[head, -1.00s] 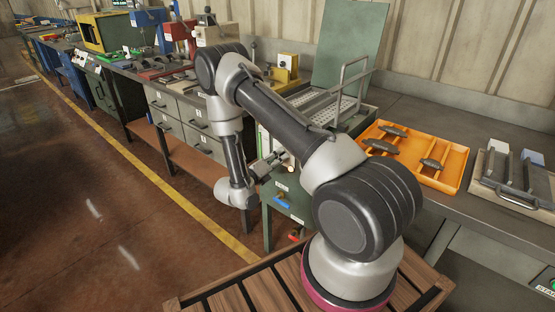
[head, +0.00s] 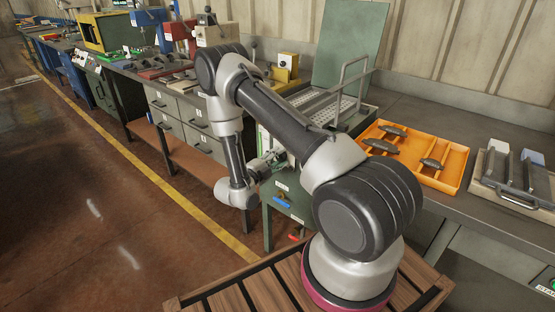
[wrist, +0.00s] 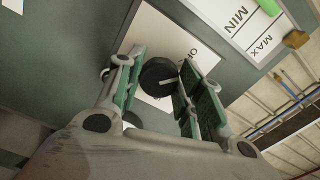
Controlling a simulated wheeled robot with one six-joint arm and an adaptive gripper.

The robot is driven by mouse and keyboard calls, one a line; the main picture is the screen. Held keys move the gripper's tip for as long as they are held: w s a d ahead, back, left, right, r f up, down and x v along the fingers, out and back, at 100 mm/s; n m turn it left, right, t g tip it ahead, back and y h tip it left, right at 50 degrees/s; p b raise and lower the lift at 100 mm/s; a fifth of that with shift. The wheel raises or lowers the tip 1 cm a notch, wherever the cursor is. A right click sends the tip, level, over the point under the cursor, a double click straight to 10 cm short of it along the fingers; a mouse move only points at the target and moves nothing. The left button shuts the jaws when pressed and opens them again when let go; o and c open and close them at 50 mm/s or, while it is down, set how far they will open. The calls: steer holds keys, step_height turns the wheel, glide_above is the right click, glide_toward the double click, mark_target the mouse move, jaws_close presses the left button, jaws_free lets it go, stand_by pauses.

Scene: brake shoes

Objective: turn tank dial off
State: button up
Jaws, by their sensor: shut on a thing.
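The tank dial (wrist: 157,77) is a round black knob with a white pointer line, on a white label plate (wrist: 160,28) on the green tank front (wrist: 85,40). In the wrist view, the pointer is towards the right finger. Lettering starting with "O" shows beside the dial, partly hidden by that finger. My gripper (wrist: 162,62) has its green-padded fingers on either side of the dial and is shut on it. In the head view, my gripper (head: 272,162) is at the upper front of the green tank (head: 290,192); the dial is hidden there.
A MIN/MAX level gauge (wrist: 248,22) is beside the dial plate. Below on the tank are a blue handle (head: 282,200) and a red handle (head: 294,237). An orange tray (head: 450,165) is on the bench to the right. The floor at left is clear.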

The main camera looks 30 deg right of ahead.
steer(key=shift+n, duration=1.1)
steer(key=o, duration=1)
steer(key=shift+a, duration=0.15)
steer(key=v, duration=1.1)
steer(key=shift+s+a, duration=0.15)
steer(key=shift+a, duration=0.25)
